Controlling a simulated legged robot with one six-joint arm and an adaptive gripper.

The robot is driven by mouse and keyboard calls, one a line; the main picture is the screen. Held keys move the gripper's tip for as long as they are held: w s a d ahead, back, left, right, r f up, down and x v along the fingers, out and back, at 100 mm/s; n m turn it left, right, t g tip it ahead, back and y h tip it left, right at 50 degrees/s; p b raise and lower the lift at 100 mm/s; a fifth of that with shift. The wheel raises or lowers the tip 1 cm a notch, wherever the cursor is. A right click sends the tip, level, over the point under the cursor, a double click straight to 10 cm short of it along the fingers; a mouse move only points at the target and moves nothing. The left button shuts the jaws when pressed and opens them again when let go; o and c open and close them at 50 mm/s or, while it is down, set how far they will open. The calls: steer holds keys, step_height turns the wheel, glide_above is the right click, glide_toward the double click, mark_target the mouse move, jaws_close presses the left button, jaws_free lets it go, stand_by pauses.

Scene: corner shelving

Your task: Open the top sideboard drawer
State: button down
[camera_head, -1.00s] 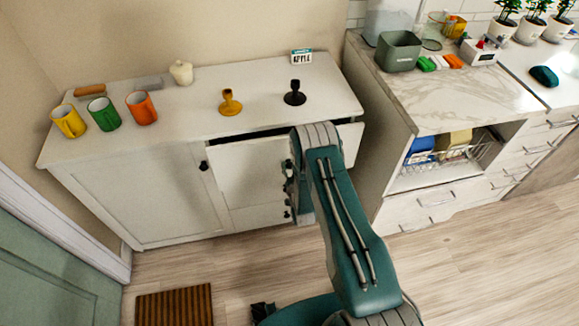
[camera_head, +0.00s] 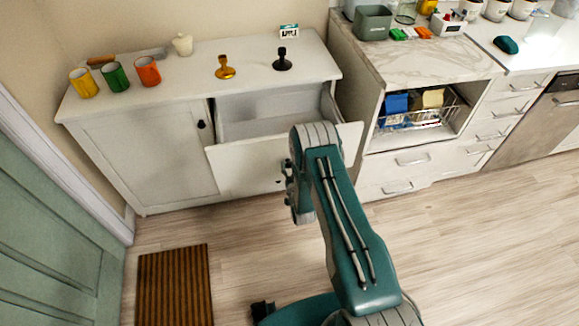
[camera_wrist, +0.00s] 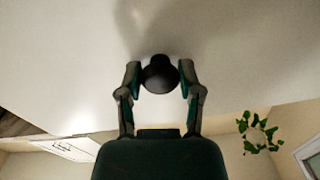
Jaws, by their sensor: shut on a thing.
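The white sideboard (camera_head: 155,160) stands against the wall. Its top drawer (camera_head: 240,165) is pulled well out, and the inside shows as empty where I can see it. In the wrist view the drawer front (camera_wrist: 230,45) fills the upper part, with a dark round knob (camera_wrist: 159,74) on it. My gripper (camera_wrist: 160,80) is shut on the knob, one finger at each side. In the head view my gripper (camera_head: 287,172) is at the drawer front, partly hidden by my arm.
Yellow, green and orange mugs (camera_head: 147,71), a white pot (camera_head: 183,44) and two candle holders (camera_head: 225,68) stand on the sideboard. A marble-topped counter (camera_head: 420,60) stands to the right. A striped mat (camera_head: 174,285) lies on the floor. Floor on the right is clear.

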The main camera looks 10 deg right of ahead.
stand_by(0.3)
steer(key=shift+c, duration=1.3)
jaws_free()
steer(key=shift+s, duration=0.1)
steer(key=s, duration=1.1)
steer(key=shift+s, duration=0.4)
steer(key=shift+w, duration=0.1)
